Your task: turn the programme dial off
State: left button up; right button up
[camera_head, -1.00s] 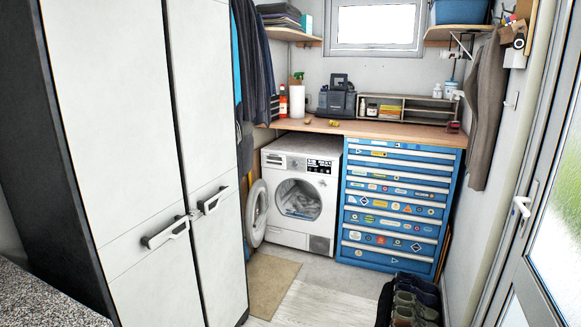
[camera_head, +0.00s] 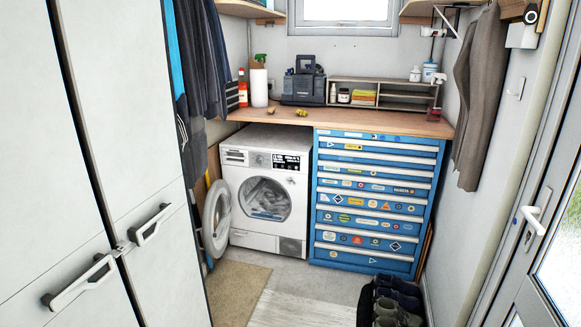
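The white washing machine (camera_head: 262,214) stands under the wooden worktop, left of the blue tool chest. Its round door (camera_head: 217,217) is swung open to the left and laundry (camera_head: 265,197) shows inside the drum. The control panel (camera_head: 286,162) is at the upper right of its front. The programme dial is too small to make out clearly, and its setting cannot be read. Neither of my grippers is in view.
The blue tool chest (camera_head: 368,239) with stickers stands right of the machine, its drawers shut. Shoes (camera_head: 392,303) lie on the floor at front right. A white cabinet (camera_head: 125,95) fills the left and a door (camera_head: 535,225) the right. Floor and a beige mat (camera_head: 238,290) lie between.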

aim_at(259, 159)
jog(key=i, duration=2.05)
